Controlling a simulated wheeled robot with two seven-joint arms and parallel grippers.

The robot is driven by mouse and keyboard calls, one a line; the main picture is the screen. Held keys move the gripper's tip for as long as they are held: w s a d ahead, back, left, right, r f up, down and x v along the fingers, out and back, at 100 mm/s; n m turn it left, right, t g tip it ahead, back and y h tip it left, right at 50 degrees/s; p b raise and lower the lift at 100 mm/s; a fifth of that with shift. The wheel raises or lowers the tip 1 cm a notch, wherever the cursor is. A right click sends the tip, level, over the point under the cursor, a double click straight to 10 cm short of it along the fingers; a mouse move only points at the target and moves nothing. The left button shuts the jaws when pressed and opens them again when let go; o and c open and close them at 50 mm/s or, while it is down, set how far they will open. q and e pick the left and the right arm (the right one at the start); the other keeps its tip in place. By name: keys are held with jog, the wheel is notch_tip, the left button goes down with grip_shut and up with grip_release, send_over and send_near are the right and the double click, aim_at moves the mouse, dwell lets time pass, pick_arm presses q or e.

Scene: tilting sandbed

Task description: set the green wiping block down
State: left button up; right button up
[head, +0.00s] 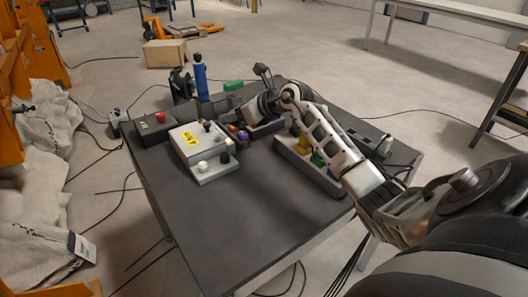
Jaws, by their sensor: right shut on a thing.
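The green wiping block (233,86) shows near the far edge of the dark table (215,225), with a pale part below its green top. My right arm reaches in from the right across the table. My right gripper (245,103) is at the far side, beside the block, and is shut on it. The fingertips are small and partly hidden by the wrist, so the exact grip and any gap between block and table cannot be made out. My left gripper is not in view.
A white box with a yellow label (187,138) and a dark box with a red button (160,119) stand at the left. The table's near part is clear.

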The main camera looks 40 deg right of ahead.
jog(key=s+f, duration=0.2)
jog(key=s, duration=0.3)
send_over(258, 172)
jog(key=f, duration=0.5)
jog(key=shift+w, duration=0.35)
jog(key=f, duration=0.3)
jog(key=shift+s+f, duration=0.2)
jog(key=shift+s, duration=0.15)
jog(key=shift+f, duration=0.3)
jog(key=shift+f, duration=0.15)
jog(key=o, duration=1)
